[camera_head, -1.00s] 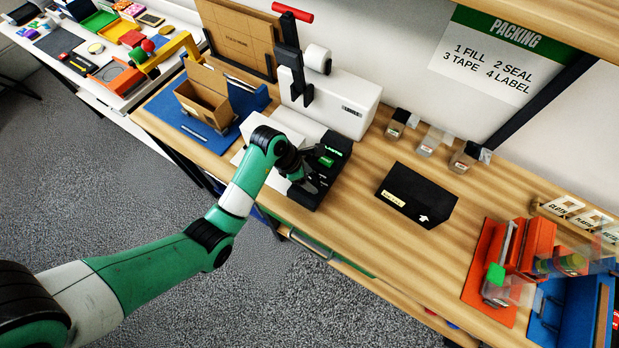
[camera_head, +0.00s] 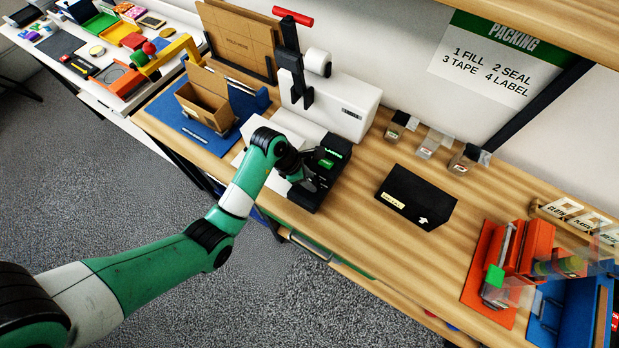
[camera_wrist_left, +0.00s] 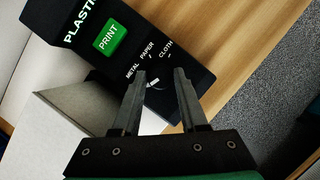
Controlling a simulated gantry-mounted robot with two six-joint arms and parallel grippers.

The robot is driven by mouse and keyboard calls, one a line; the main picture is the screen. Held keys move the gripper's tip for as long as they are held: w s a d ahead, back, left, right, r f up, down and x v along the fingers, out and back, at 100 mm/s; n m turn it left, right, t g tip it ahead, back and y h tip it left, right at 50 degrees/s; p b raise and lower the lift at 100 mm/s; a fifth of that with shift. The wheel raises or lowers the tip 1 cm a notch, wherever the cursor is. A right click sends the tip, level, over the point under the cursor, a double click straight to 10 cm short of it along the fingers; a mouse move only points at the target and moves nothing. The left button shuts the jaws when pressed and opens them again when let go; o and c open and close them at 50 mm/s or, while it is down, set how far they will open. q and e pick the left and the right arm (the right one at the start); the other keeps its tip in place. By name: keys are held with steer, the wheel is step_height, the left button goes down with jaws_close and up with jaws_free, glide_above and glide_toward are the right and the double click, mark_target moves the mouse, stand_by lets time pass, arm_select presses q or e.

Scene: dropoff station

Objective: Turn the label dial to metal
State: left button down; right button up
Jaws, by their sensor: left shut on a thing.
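The black label printer (camera_head: 334,152) stands on the wooden bench, with a green print button (camera_head: 327,163) on its top. In the left wrist view its lettering reads "PLASTI", cut off by the frame edge, above the green PRINT button (camera_wrist_left: 110,40). Below the button are the words METAL, PAPER and CLOTH around the label dial (camera_wrist_left: 154,86), which is dark with a white mark. My left gripper (camera_wrist_left: 160,76) has its two fingers on either side of the dial and is shut on it. In the head view the gripper (camera_head: 308,178) is over the printer's front part, hiding the dial.
A black box (camera_head: 416,196) with a white arrow lies to the right, with bare bench between. Behind stand a white machine (camera_head: 345,105) with a red-handled lever and small clear bins (camera_head: 430,143).

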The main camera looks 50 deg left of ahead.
arm_select(q)
steer(key=shift+w+a+r+m+g+h+p, duration=0.1)
steer(key=shift+m+g+h+p, duration=0.1)
steer(key=shift+m+p, duration=0.4)
steer(key=shift+r+m+g+h+p, duration=0.1)
steer(key=shift+m+h+p, duration=0.1)
steer(key=shift+m+p, duration=0.35)
steer(key=shift+m+h, duration=0.3)
steer(key=shift+m, duration=0.65)
steer(key=m, duration=0.1)
steer(key=m+g, duration=0.1)
steer(key=shift+w+f+m+h, duration=0.1)
steer(key=shift+f+m+h, duration=0.05)
steer(key=shift+m+h, duration=0.15)
steer(key=shift+m+g+b, duration=0.5)
steer(key=shift+m+b, duration=0.05)
steer(key=shift+m, duration=0.65)
steer(key=shift+c, duration=2.2)
jaws_free()
